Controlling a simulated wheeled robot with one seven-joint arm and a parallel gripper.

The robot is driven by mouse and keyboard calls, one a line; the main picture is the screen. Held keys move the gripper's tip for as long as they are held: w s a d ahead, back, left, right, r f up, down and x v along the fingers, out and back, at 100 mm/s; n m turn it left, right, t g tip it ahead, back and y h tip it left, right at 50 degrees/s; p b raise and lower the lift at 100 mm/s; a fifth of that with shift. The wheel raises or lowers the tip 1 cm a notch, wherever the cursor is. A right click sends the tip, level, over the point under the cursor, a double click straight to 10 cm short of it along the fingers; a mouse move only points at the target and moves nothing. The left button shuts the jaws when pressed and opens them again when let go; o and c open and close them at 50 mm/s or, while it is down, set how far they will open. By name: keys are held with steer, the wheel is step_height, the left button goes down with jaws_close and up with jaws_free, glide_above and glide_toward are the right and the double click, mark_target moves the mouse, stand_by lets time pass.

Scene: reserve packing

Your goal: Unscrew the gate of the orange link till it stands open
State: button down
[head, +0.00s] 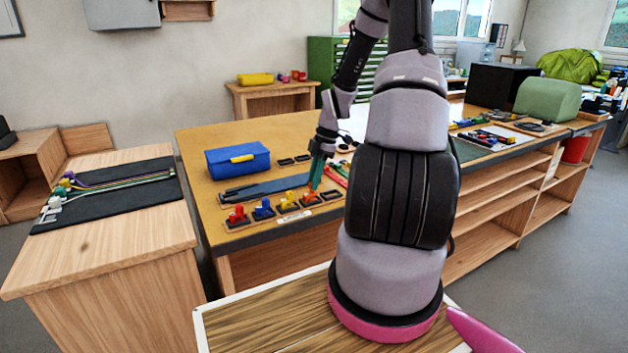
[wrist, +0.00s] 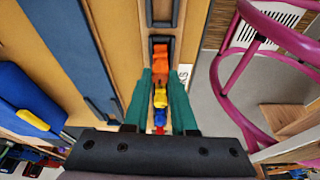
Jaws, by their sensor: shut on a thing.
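The orange link (head: 310,197) sits on a dark pad in a row of coloured links near the front edge of the workbench. In the wrist view the orange link (wrist: 160,66) lies between the tips of my gripper (wrist: 160,80). My gripper's green fingers (head: 316,172) come down on it from above in the head view and are shut on it. The link's gate is too small and too covered by the fingers to tell whether it is open.
Yellow (head: 288,200), blue (head: 263,209) and red (head: 237,215) links stand to the left in the row. A blue box with a yellow handle (head: 237,160) stands behind them. Empty dark pads (head: 331,194) lie to the right. My arm hides part of the bench.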

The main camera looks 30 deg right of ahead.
steer(key=shift+n, duration=0.3)
steer(key=c, duration=0.7)
jaws_free()
steer(key=shift+o, duration=0.2)
steer(key=shift+r, duration=0.1)
steer(key=v, duration=1.1)
